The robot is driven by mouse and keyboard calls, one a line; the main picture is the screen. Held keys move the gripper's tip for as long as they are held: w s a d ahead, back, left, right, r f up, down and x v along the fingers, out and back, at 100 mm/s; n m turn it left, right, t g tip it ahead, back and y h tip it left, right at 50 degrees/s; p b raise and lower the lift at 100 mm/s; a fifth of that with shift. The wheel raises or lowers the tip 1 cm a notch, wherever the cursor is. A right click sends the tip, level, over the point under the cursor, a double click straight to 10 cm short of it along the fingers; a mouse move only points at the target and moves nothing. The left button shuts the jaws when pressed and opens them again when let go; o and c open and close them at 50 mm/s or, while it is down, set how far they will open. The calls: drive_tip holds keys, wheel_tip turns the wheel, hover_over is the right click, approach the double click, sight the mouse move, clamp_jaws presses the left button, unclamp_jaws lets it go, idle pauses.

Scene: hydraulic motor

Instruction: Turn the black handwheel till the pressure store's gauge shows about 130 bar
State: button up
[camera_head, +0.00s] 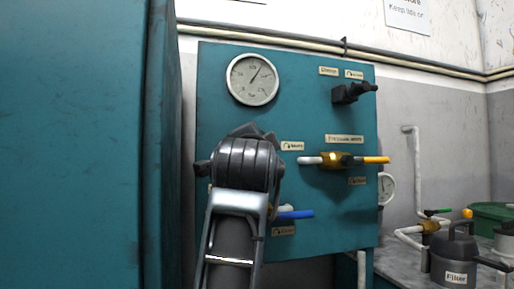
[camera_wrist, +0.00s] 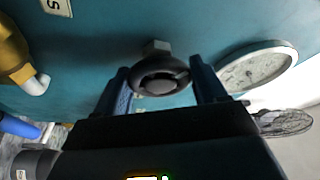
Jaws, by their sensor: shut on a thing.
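The black handwheel (camera_wrist: 162,84) stands out from the teal panel on a short stem in the wrist view. My gripper (camera_wrist: 161,72) has one blue finger on each side of the handwheel and is shut on it. In the head view my arm's end covers the handwheel and the fingers. A large round white gauge (camera_head: 252,79) is at the panel's top left; its needle points up and slightly right, and its numbers are too small to read surely. A gauge also shows at a slant in the wrist view (camera_wrist: 257,68), its needle unreadable.
A black knob (camera_head: 352,92) juts out at the panel's upper right. Below it are a brass valve with a yellow lever (camera_head: 376,160) and a blue lever (camera_head: 296,214). A smaller gauge (camera_head: 386,188) shows past the panel's right edge. A teal cabinet (camera_head: 70,150) fills the left.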

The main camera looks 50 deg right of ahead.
drive_tip(key=shift+w+f, duration=0.1)
drive_tip(key=o, duration=1)
drive_tip(key=shift+v, duration=3.9)
